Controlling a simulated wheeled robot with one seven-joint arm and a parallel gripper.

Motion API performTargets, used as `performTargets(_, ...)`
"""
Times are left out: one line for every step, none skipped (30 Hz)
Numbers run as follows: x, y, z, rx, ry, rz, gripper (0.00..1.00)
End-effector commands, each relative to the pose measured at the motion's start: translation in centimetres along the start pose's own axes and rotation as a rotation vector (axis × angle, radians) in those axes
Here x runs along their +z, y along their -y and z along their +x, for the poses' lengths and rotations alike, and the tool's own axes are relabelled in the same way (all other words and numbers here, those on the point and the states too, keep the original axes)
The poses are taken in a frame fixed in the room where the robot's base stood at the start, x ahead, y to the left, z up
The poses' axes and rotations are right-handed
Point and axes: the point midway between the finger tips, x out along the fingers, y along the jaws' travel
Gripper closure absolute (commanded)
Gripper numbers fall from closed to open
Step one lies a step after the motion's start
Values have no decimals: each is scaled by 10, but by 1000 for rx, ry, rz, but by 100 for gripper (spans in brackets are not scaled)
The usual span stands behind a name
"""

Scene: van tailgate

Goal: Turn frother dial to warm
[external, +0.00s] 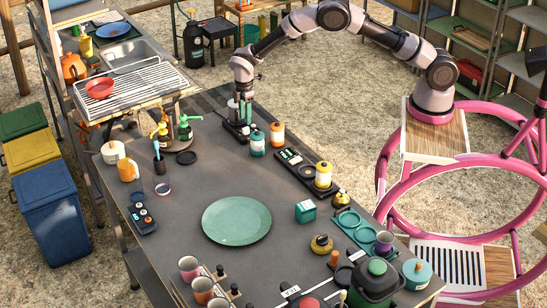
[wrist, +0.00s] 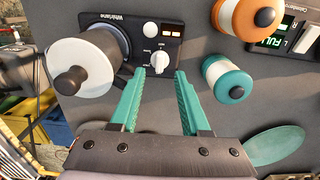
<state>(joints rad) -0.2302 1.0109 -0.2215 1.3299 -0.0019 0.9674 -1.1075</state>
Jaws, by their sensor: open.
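The frother has a dark base (wrist: 118,25) with a white round jug (wrist: 82,68) at its left in the wrist view. Its white dial (wrist: 160,63) is on the base panel, with small marks around it that I cannot read clearly. My gripper (wrist: 160,76) is open, with its teal fingertips either side of the dial and just short of it; no contact shows. In the external view my gripper (external: 243,96) points down over the frother base (external: 236,131) at the far end of the table, and the dial is hidden or too small to tell.
A teal-and-white canister (wrist: 229,80) and an orange-and-white canister (wrist: 247,16) stand close to the right of my gripper. A dark device with a lit display (wrist: 283,40) is beyond them. A large green plate (external: 236,220) lies mid-table, with bare table around it.

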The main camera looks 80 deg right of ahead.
Motion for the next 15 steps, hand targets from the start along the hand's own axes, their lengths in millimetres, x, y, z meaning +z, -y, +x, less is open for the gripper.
performTargets(0,0,10,-1,2,0,54)
performTargets(0,0,15,-2,2,1,54)
performTargets(0,0,22,-1,2,0,54)
performTargets(0,0,25,0,1,0,54)
performTargets(0,0,29,0,1,0,54)
performTargets(0,0,33,-1,1,1,54)
performTargets(0,0,36,-1,1,2,54)
performTargets(0,0,38,-1,1,2,54)
performTargets(0,0,40,0,0,2,54)
performTargets(0,0,42,0,0,1,54)
performTargets(0,0,43,1,0,1,54)
performTargets(0,0,43,1,-1,1,54)
performTargets(0,0,44,1,-1,1,54)
performTargets(0,0,44,1,-1,1,54)
performTargets(0,0,44,1,-1,1,54)
